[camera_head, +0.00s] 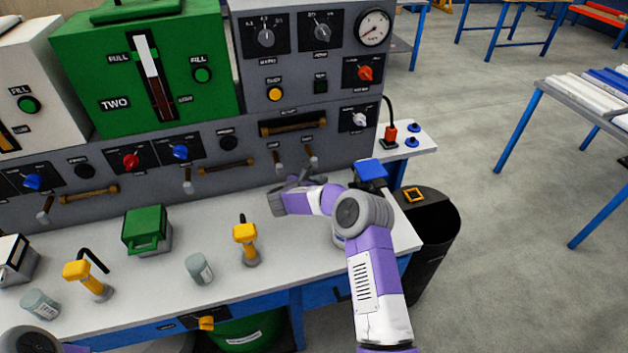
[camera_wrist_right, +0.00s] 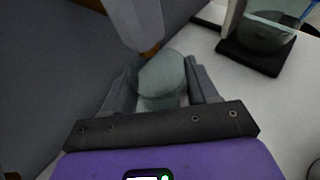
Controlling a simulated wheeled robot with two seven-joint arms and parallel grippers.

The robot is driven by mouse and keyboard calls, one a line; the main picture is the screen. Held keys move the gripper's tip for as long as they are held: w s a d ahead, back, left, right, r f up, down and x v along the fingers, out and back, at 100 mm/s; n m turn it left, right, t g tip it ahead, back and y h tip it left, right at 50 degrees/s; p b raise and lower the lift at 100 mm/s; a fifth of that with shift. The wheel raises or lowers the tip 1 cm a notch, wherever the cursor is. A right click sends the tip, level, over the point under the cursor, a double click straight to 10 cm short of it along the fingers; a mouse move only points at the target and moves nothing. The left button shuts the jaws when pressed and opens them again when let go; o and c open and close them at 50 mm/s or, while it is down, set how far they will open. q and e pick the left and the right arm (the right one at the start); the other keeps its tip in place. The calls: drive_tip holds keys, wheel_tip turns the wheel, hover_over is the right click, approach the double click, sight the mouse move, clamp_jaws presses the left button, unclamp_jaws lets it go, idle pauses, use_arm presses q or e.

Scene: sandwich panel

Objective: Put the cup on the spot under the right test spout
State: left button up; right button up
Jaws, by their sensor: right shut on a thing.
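My right gripper (camera_head: 298,183) reaches in under the panel's right-hand spouts (camera_head: 311,156) in the head view. In the right wrist view its two fingers (camera_wrist_right: 160,92) are shut around a translucent grey-green cup (camera_wrist_right: 162,78). The spout (camera_wrist_right: 135,22) hangs just above the cup's far rim, with a brown tip; I cannot tell if they touch. The cup's base and the spot below it are hidden by the gripper. In the head view the held cup is hidden too. Only a grey-purple part of my left arm shows at the lower left; its gripper is out of view.
A blue-topped container (camera_head: 370,170) stands right of my gripper. A black bin (camera_head: 437,235) is beyond the counter's right end.

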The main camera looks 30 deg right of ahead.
drive_tip(key=shift+f+b, duration=0.15)
drive_tip(key=shift+b, duration=0.15)
drive_tip(key=o, duration=1.1)
drive_tip(key=shift+c, duration=0.2)
drive_tip(key=shift+a+r+p, duration=0.15)
drive_tip(key=shift+r+p, duration=0.2)
drive_tip(key=shift+p, duration=0.1)
drive_tip(key=p+v, duration=0.1)
drive_tip(key=v, duration=0.6)
drive_tip(key=shift+s+a, duration=0.1)
drive_tip(key=shift+s, duration=0.1)
